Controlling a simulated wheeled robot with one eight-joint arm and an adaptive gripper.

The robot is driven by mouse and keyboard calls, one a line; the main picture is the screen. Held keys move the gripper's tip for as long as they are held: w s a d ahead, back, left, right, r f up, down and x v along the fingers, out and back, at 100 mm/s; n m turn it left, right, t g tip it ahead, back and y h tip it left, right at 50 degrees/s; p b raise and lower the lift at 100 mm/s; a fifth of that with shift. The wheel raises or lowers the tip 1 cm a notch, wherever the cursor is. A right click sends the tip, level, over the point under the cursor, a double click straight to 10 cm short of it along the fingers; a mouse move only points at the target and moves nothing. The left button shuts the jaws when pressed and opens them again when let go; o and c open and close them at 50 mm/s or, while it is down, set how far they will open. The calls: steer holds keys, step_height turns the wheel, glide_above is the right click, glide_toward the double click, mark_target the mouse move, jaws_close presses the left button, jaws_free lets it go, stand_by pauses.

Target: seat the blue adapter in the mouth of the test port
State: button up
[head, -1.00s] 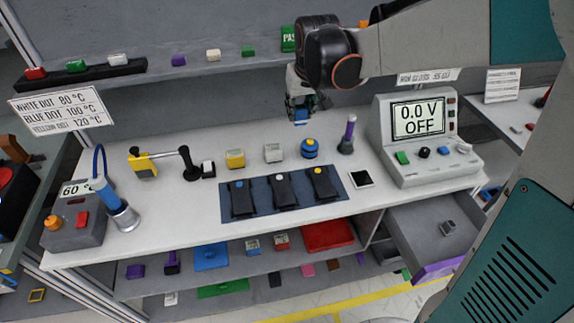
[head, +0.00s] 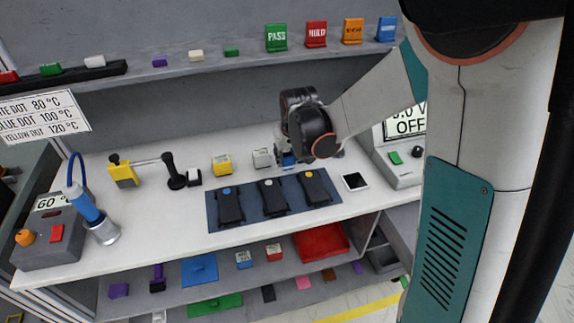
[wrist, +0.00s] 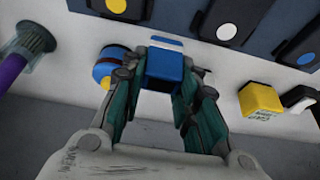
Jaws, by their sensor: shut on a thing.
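My gripper (wrist: 163,85) is shut on a blue block (wrist: 165,68), which I take to be the blue adapter. The fingers grip it on both sides in the wrist view. In the head view, my gripper (head: 287,160) is low over the white bench, behind the blue mat, and only a little blue of the adapter (head: 288,159) shows. I cannot tell whether the adapter touches the bench. No test port with an open mouth can be made out for certain in either view.
A blue round piece with a yellow button (wrist: 105,68) is close beside my gripper. A white block (head: 262,157) and yellow block (head: 222,165) stand nearby. Dark modules (head: 272,196) lie on the blue mat (head: 246,217). The meter (head: 405,150) is partly hidden by my arm.

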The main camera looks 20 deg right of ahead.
mark_target(287, 163)
steer(key=shift+f+b, duration=0.45)
steer(key=shift+f, duration=1.2)
steer(key=shift+f, duration=0.2)
steer(key=o, duration=1)
steer(key=shift+o, duration=0.2)
steer(key=shift+r, duration=0.15)
